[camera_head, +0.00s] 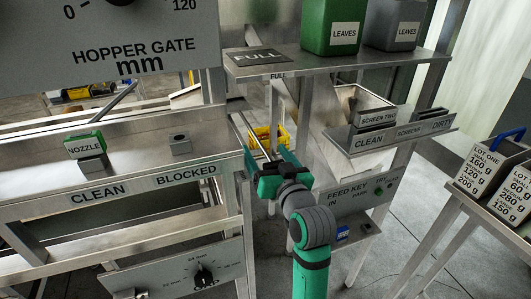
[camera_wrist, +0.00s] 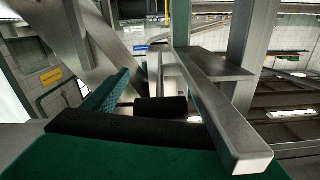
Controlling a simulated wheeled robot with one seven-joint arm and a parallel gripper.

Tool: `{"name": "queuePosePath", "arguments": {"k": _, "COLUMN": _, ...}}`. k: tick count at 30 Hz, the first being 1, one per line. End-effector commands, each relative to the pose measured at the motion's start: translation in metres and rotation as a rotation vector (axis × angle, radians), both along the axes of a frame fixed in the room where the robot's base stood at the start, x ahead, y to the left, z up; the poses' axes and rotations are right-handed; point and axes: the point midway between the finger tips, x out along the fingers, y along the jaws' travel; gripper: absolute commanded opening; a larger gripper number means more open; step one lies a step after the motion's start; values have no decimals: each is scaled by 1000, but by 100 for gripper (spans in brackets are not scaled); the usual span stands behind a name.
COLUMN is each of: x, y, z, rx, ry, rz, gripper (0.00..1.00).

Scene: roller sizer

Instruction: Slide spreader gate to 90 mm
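My gripper (camera_head: 267,160) is at the end of my green and grey arm, beside the right end of the metal sorter frame and below the upper shelf. In the wrist view a black cylinder (camera_wrist: 160,107) lies just beyond the dark and green gripper body, close to a green finger-like part (camera_wrist: 106,94). I cannot tell whether the gripper touches or grips it. A bare metal bar (camera_wrist: 215,105) runs close by on the right. No part is labelled as the spreader gate, and I cannot make out its setting.
The hopper gate scale plate (camera_head: 115,45) reads up to 120 mm at the upper left. Metal posts and rails stand close around my gripper. A green nozzle block (camera_head: 85,145) sits on the left ledge. The screen rack (camera_head: 390,135) and lot boxes (camera_head: 490,165) are to the right.

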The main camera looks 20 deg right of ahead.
Motion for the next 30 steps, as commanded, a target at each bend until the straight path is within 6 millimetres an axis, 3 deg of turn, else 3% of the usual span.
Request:
{"name": "queuePosePath", "arguments": {"k": 11, "x": -6, "y": -1, "z": -1, "rx": 1, "ry": 1, "rz": -1, "gripper": 76}}
{"name": "queuePosePath", "arguments": {"k": 24, "x": -82, "y": -4, "z": 0, "rx": 1, "ry": -2, "rz": -2, "gripper": 76}}
{"name": "queuePosePath", "arguments": {"k": 30, "x": -103, "y": -4, "z": 0, "rx": 1, "ry": 0, "rz": -1, "gripper": 76}}
